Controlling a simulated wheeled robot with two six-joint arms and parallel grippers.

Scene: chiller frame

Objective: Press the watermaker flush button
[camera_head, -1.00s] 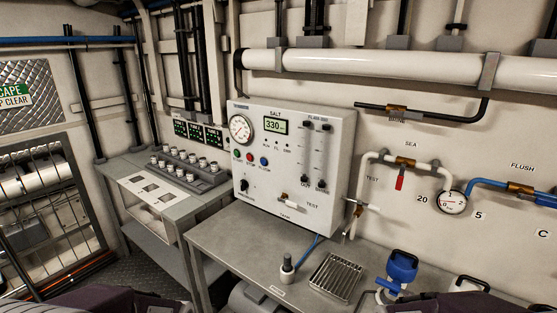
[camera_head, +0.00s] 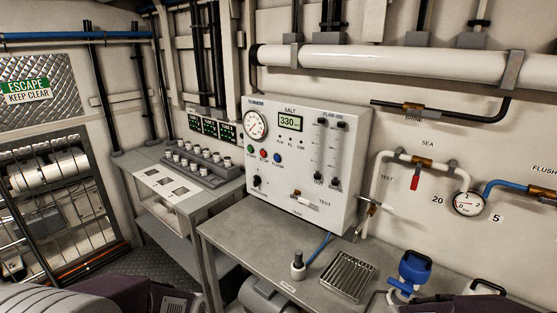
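The white watermaker panel (camera_head: 306,214) is on the wall above the grey bench. The small label under the blue button seems to read FLUSH. The panel also carries a round gauge (camera_head: 255,125), a SALT display (camera_head: 290,123) reading about 330, and a black knob (camera_head: 257,181). Neither gripper shows; only parts of my arms appear along the bottom edge, well below the panel.
A side console (camera_head: 150,163) stands left of the panel. Pipes and a gauge (camera_head: 467,203) are on the right wall.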

